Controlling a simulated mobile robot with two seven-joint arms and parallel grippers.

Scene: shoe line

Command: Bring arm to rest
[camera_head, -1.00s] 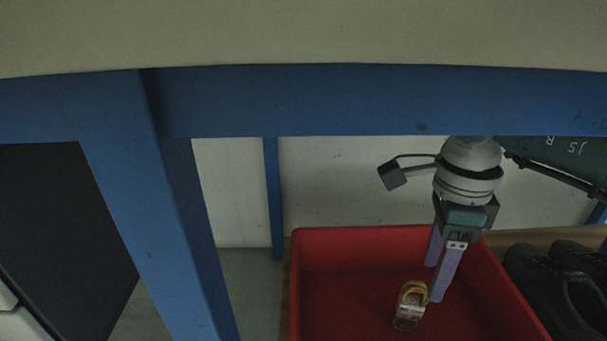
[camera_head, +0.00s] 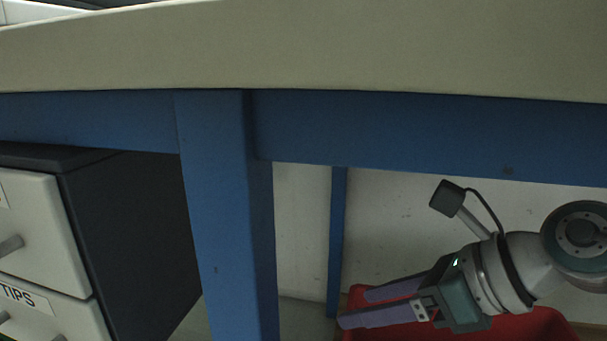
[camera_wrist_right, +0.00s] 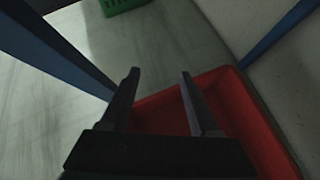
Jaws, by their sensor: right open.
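My right gripper (camera_head: 352,307) is in the lower right of the head view, its two lilac fingers apart and pointing left. Nothing shows between the fingers. It is above the red crate (camera_head: 530,325), which shows only in part behind and below it. In the right wrist view the two dark fingers of the right gripper (camera_wrist_right: 160,75) are apart and empty, with the red crate (camera_wrist_right: 245,110) beyond them. My left gripper is not in view.
A blue table frame (camera_head: 230,220) with a pale top (camera_head: 300,50) stands in front of my right arm. A drawer cabinet (camera_head: 50,235) is at the left. A green crate (camera_wrist_right: 120,5) shows at the top of the right wrist view. The floor (camera_wrist_right: 60,110) there is clear.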

